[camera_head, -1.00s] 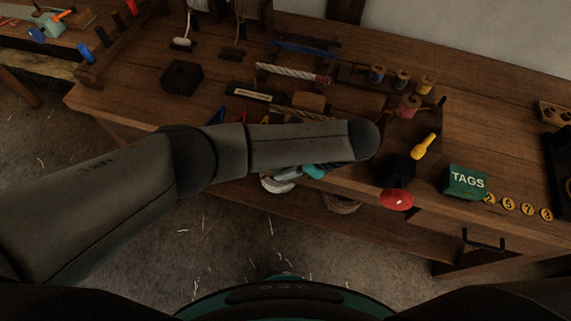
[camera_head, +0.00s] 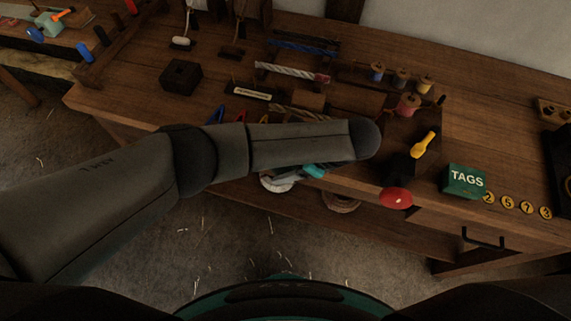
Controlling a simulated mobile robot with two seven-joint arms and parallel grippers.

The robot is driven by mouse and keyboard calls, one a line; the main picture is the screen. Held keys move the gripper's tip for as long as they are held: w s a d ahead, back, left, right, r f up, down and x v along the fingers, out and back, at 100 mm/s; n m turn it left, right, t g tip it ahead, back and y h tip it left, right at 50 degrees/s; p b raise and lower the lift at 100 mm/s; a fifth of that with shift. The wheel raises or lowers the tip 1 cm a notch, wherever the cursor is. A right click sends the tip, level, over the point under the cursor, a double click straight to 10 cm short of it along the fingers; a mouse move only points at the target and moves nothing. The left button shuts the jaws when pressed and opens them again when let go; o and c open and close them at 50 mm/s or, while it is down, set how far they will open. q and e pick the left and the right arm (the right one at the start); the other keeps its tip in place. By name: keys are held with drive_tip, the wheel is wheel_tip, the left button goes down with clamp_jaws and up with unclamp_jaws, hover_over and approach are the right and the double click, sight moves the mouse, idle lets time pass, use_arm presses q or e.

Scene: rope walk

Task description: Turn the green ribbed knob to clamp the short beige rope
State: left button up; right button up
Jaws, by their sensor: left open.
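I cannot make out a green ribbed knob; my left arm covers part of the bench front. A beige twisted rope (camera_head: 290,110) lies on the bench just behind my left forearm, partly hidden by it. A paler twisted rope (camera_head: 288,70) with a red end lies farther back. My right gripper is not in view.
A yellow handle (camera_head: 424,144), a red round knob (camera_head: 396,198) and a green TAGS box (camera_head: 464,181) stand right of my forearm. Thread spools (camera_head: 401,79) stand behind. A dark block (camera_head: 181,77) sits at left. The bench top (camera_head: 490,120) is clear behind the TAGS box.

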use_arm(q)
drive_tip(key=v, duration=0.4)
drive_tip(key=shift+d+r+p, duration=0.25)
drive_tip(key=shift+p, duration=0.05)
drive_tip(key=p+v, duration=0.5)
drive_tip(key=v, duration=0.5)
drive_tip(key=shift+r, duration=0.2)
drive_tip(key=shift+s, duration=0.1)
